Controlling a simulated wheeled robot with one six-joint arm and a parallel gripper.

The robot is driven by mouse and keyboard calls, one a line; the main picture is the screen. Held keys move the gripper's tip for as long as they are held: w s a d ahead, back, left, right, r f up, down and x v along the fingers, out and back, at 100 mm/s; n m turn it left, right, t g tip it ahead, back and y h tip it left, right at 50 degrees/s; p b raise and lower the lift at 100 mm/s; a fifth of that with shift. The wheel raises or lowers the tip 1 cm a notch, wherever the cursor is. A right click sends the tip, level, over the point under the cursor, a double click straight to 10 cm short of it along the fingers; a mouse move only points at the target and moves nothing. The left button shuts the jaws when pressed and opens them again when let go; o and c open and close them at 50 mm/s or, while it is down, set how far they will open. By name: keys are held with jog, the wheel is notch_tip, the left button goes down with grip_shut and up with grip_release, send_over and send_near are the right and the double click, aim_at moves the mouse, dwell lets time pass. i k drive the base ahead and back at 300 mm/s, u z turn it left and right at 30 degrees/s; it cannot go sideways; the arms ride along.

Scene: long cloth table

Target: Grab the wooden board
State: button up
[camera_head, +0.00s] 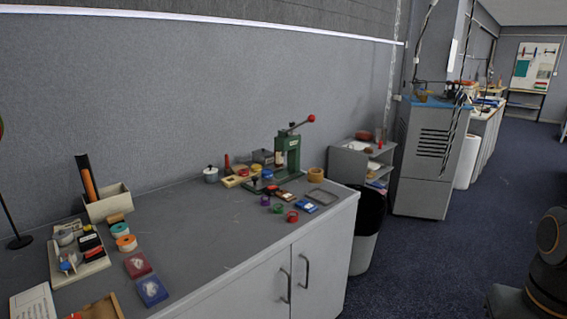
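A brown wooden board or shallow wooden tray (103,307) lies at the front left of the grey bench top (190,235), cut off by the bottom edge of the view. I cannot tell its full shape. A smaller pale wooden piece (232,182) lies farther back, left of a green hand press (287,160). I cannot tell which of the two is the wooden board. My gripper is not in view. A dark jointed part at the lower right edge seems to be my arm, well apart from the bench.
A white sheet (34,303), blue box (152,291), red box (138,265) and cream tray (78,262) crowd the bench's left end. The bench middle is mostly clear. A bin (366,230) stands past its right end; blue carpet (430,265) lies open to the right.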

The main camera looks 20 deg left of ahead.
aim_at(235, 169)
jog(key=z, duration=0.15)
jog(key=i, duration=1.3)
jog(key=u, duration=0.5)
jog(key=i, duration=0.8)
jog(key=u, duration=1.35)
jog(key=i, duration=0.55)
jog(key=u, duration=0.6)
